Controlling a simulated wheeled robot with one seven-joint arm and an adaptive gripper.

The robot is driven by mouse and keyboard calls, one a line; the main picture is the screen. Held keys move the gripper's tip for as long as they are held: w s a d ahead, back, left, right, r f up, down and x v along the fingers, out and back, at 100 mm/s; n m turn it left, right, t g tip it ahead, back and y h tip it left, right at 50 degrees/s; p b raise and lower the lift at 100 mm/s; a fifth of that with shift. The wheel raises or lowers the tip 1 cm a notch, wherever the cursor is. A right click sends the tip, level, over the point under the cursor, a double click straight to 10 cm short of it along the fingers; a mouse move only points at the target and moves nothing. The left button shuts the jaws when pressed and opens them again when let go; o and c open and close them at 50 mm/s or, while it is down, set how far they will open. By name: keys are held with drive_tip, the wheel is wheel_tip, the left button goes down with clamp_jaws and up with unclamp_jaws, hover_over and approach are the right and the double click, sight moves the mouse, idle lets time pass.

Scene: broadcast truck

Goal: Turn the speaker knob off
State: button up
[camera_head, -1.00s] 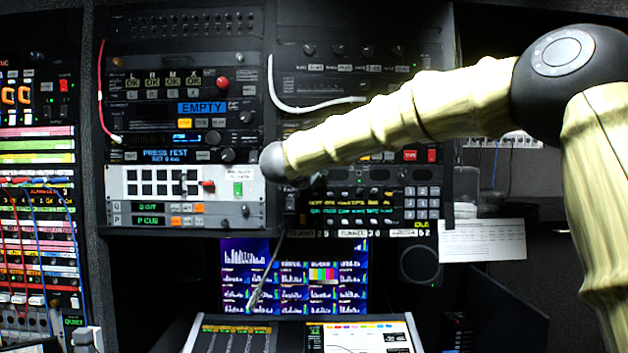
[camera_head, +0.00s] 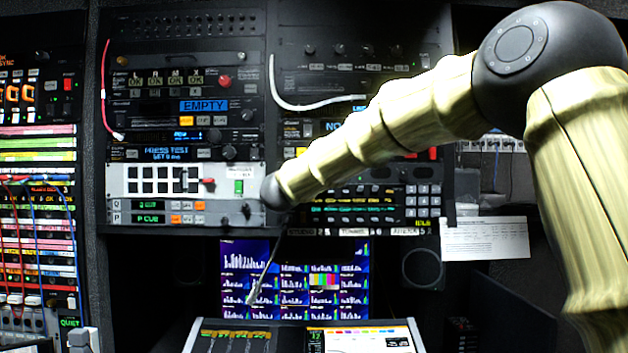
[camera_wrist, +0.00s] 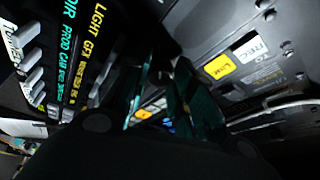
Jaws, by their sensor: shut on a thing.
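The white-grey panel (camera_head: 130,205) with Q and P rows is in the middle left of the rack in the head view. A small dark knob sits at this panel's right end, where my gripper (camera_head: 248,213) covers most of it. In the wrist view, my gripper's two dark fingers (camera_wrist: 163,98) stand a little apart, pointing in at the rack front. They are closed on the speaker knob, but the knob itself is in shadow between them and its turn position cannot be read.
A panel with a yellow button (camera_wrist: 220,67) lies close to the right of the fingers in the wrist view. Lit label rows (camera_wrist: 75,60) lie close on the left. Below are a monitor wall (camera_head: 300,275) and a sloped console (camera_head: 300,338). A paper sheet (camera_head: 485,238) hangs at right.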

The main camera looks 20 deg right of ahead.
drive_tip(key=shift+f+n+t+b, duration=0.25)
drive_tip(key=shift+n+t+b, duration=0.25)
drive_tip(key=shift+n, duration=0.9)
drive_tip(key=shift+d, duration=0.1)
drive_tip(key=o, duration=0.7)
drive_tip(key=shift+d+r, duration=0.1)
drive_tip(key=shift+o, duration=0.2)
drive_tip(key=v, duration=1.2)
drive_tip(key=shift+d, duration=0.1)
